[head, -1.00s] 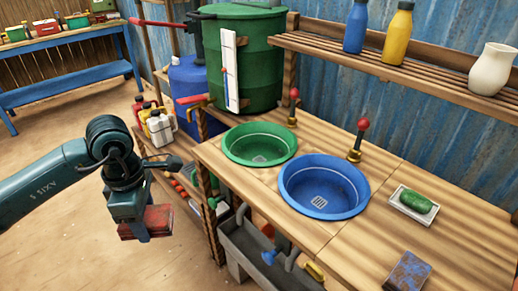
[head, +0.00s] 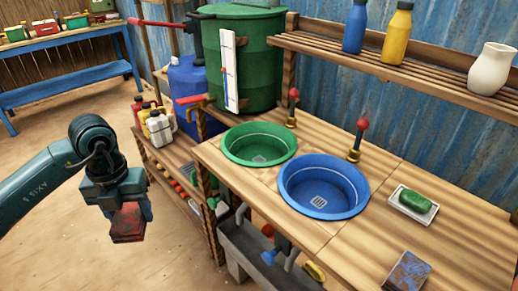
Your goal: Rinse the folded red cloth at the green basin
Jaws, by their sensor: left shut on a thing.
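The folded red cloth (head: 127,224) hangs in my left gripper (head: 128,210), which is shut on it. The gripper points down, left of the wooden counter and apart from it, with bare ground beyond. The green basin (head: 238,157) is set in the counter to the right of the gripper. It looks empty, with a drain grate at its bottom. A red-knobbed lever (head: 293,105) stands behind it. My right gripper is not in view.
A blue basin (head: 302,201) sits beside the green one. A green barrel (head: 252,75) stands behind. A soap dish (head: 397,203) with green soap and a blue-and-brown block (head: 404,272) lie on the counter's right. A low shelf with canisters (head: 158,128) stands left of the counter.

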